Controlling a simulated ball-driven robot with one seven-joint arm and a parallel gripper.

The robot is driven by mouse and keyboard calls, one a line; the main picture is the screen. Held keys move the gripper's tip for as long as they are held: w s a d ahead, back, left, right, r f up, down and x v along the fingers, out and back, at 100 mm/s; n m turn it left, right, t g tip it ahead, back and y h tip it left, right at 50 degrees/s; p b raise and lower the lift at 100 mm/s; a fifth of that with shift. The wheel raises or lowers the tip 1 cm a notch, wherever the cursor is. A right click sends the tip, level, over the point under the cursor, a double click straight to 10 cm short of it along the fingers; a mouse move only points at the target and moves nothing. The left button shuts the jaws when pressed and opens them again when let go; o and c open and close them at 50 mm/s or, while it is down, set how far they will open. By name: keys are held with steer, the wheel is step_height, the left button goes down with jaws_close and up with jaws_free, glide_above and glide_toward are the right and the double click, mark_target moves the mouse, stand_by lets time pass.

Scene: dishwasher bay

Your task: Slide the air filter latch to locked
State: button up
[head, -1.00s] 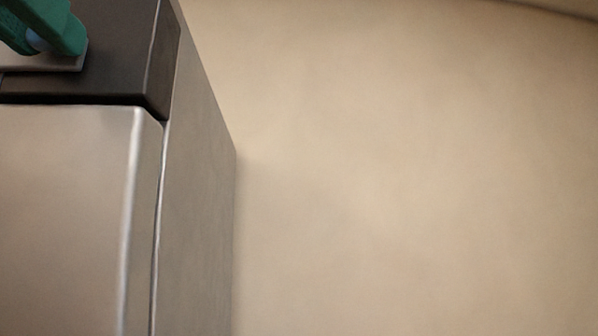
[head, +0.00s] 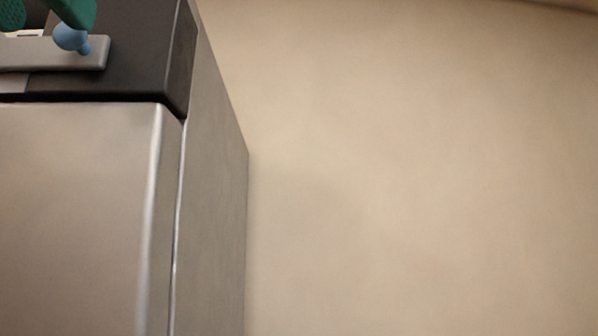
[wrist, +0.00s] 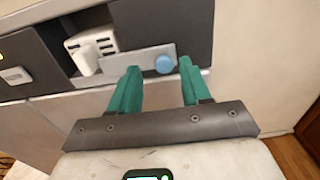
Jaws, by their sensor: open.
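The latch shows as a round blue knob (wrist: 165,64) on a light grey plate (wrist: 128,62) across the dark upper panel. A white slotted part (wrist: 97,44), probably the air filter, sits left of the plate in the wrist view. My gripper (wrist: 159,66) is open, its two green fingers apart, empty. In the wrist view the knob appears between the fingertips, nearer the right one; contact cannot be told. In the head view the blue knob (head: 71,38) shows just below the right finger, on the grey plate (head: 45,54). My gripper is cut by the top edge there.
The dark panel (head: 140,50) sits above a steel front (head: 70,200) of the machine, with a narrow gap between. A small pale fitting (wrist: 15,75) is at the far left in the wrist view. A bare beige wall (head: 420,170) fills the right side.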

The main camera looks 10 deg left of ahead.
steer(key=b+v, duration=0.2)
steer(key=v, duration=0.6)
steer(key=shift+a+f, duration=0.1)
stand_by(0.4)
